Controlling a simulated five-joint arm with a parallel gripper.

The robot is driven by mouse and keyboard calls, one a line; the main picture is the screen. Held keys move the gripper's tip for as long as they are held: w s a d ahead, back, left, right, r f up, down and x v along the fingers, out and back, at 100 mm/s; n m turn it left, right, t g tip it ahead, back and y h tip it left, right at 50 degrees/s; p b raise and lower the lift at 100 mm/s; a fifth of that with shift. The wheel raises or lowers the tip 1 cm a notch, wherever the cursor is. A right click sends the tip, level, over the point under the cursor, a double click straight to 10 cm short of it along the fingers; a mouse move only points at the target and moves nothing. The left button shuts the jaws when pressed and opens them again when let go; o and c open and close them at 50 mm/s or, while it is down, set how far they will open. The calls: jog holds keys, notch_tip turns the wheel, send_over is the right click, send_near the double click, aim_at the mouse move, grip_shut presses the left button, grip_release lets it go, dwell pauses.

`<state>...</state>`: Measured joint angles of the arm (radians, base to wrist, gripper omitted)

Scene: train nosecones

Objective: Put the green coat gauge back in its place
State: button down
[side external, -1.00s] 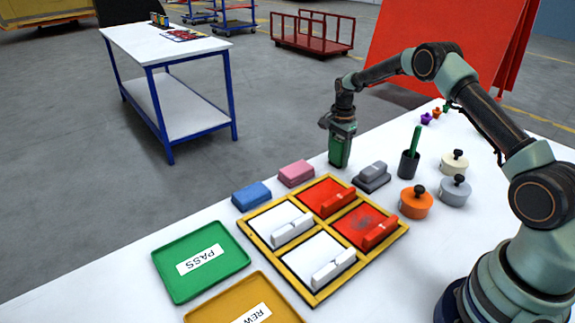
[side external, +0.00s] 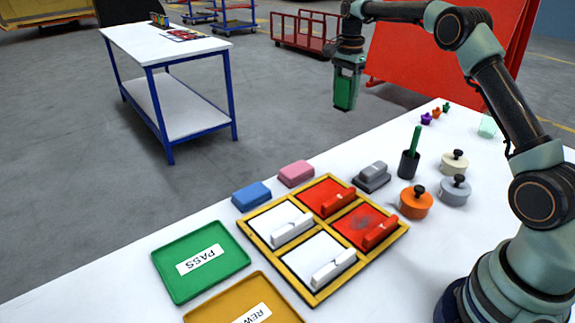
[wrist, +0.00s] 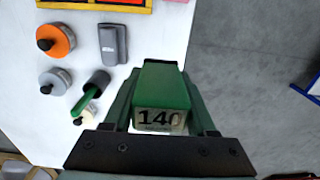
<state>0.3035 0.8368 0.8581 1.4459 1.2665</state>
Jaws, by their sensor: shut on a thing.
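The green coat gauge (side external: 344,92) is in my gripper (side external: 348,66), held high in the air beyond the far edge of the white table. In the wrist view the gauge (wrist: 160,93) sits between the two fingers, with a display reading 140 facing the camera. My gripper is shut on it. A pale, see-through green block shape (side external: 488,126) shows on the table at the right, beside my arm; it may mark a place.
A dark cup with a green stick (side external: 409,164), a grey block (side external: 372,177) and several knobbed round weights (side external: 416,203) stand on the table. A yellow-framed panel tray (side external: 263,240) and a green PASS tray (side external: 168,270) lie nearer. Small coloured pieces (side external: 435,113) sit at the far right.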

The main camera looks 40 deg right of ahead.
aim_at(337, 165)
jog(key=shift+r, duration=0.75)
notch_tip(337, 165, down, 20)
jog(key=shift+r, duration=0.1)
jog(key=shift+c, duration=1)
grip_release()
